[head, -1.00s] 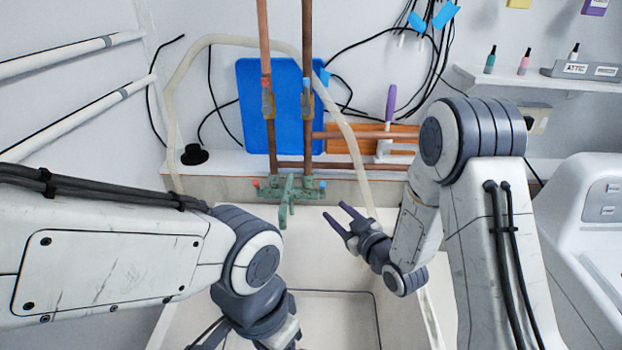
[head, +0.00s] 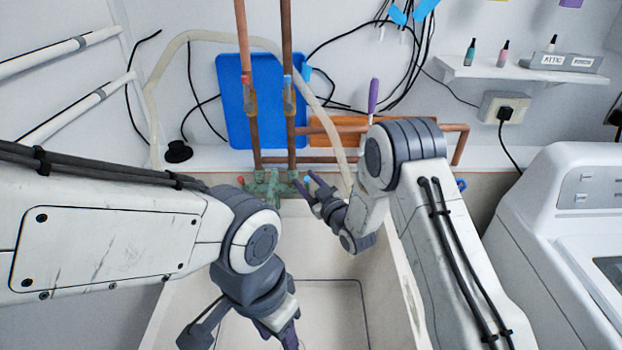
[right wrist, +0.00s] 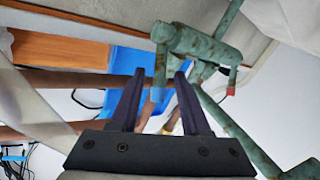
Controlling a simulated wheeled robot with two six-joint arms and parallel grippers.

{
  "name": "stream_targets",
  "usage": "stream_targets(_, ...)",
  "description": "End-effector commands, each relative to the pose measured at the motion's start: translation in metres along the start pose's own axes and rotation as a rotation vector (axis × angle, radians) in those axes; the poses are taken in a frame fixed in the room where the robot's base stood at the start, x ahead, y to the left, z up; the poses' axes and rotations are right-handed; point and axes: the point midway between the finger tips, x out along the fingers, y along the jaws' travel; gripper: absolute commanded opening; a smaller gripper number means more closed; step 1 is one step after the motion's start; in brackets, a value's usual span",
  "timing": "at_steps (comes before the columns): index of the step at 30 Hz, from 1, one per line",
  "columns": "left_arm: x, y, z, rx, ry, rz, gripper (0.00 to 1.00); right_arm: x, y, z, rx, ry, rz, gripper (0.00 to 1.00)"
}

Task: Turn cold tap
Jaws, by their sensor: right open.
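The green, weathered tap body (head: 268,186) is at the back of the pale sink (head: 335,300). Its red-tipped handle (head: 241,182) is on the left in the head view. The cold tap handle with a blue tip (right wrist: 157,94) shows in the right wrist view, between the two dark fingers as seen there. Contact cannot be told. My right gripper (head: 304,178) is open at the right end of the tap; it also shows in the right wrist view (right wrist: 160,74). My left gripper (head: 288,338) is low over the sink, mostly hidden, its opening unclear.
Copper pipes (head: 290,130) rise behind the tap, in front of a blue board (head: 232,100). A pale hose (head: 155,110) loops around them. A purple-handled tool (head: 373,97) stands on the ledge. A white machine (head: 545,230) is at the right.

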Motion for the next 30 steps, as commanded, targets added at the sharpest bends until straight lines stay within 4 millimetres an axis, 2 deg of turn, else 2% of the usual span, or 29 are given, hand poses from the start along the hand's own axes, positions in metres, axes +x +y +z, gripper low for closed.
stream_targets(8, -0.0003, 0.0000, 0.0000, 0.000, 0.000, 0.000, 0.50, 0.0013, 0.0016, 0.0006, 0.000, -0.001, 0.002, 0.47)
stream_targets(9, -0.0003, 0.0000, 0.0000, 0.000, 0.000, 0.000, 0.50, 0.0011, 0.0017, 0.0006, 0.000, -0.001, 0.002, 0.39)
stream_targets(11, -0.0003, 0.0000, 0.0000, 0.000, 0.000, 0.000, 0.50, 0.0010, 0.0019, 0.0006, 0.000, -0.001, 0.003, 0.16)
stream_targets(12, -0.0003, 0.0000, 0.0000, 0.000, 0.000, 0.000, 0.50, 0.0009, 0.0020, 0.0006, 0.000, -0.001, 0.003, 0.01)
stream_targets(30, -0.0003, 0.0000, 0.0000, 0.000, 0.000, 0.000, 0.50, 0.0005, 0.0021, 0.0006, 0.000, -0.001, 0.003, 0.00)
